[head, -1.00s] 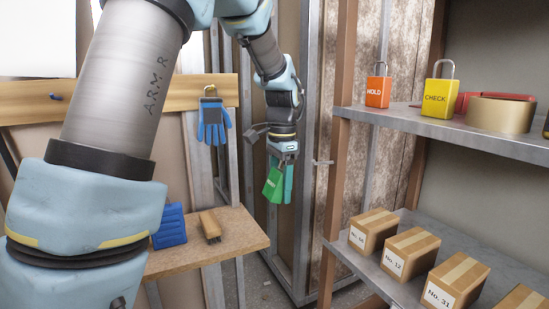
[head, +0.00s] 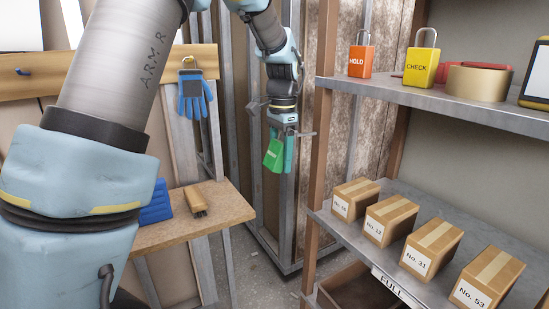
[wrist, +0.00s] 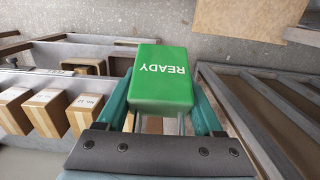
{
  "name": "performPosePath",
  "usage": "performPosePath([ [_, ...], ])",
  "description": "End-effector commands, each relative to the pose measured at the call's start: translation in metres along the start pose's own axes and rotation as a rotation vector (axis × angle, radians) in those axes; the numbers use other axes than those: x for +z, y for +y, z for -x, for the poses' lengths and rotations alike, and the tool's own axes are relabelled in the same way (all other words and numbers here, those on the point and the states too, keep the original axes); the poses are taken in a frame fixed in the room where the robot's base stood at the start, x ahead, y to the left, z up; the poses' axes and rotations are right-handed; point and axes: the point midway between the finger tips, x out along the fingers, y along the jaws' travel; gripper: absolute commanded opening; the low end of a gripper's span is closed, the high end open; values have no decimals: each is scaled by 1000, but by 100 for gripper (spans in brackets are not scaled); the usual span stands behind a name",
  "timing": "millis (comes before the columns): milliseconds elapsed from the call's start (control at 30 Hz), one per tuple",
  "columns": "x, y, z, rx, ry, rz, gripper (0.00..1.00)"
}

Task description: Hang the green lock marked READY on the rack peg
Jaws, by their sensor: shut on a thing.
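The green lock (head: 273,154) hangs from my gripper (head: 282,165) in mid-air, left of the shelf's upright. In the wrist view the lock (wrist: 162,88) shows its green body, with READY upside down, between the teal fingers. The fingers are shut on the lock; its shackle runs back toward the palm and is partly hidden. Blue gloves (head: 194,98) hang on the rail's right end. My gripper is well right of the bare peg.
A shelf at right holds an orange HOLD lock (head: 360,60), a yellow CHECK lock (head: 420,65) and tape (head: 477,84). Several numbered boxes (head: 431,249) stand below. A wooden bench (head: 215,210) with a brush (head: 196,203) stands under the rail. Floor shows between bench and shelf.

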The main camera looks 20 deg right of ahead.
Motion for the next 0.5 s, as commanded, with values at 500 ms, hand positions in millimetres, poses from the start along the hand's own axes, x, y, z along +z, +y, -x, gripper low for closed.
performPosePath([
  [500,-30,0,-1,0,-1,-1,14],
])
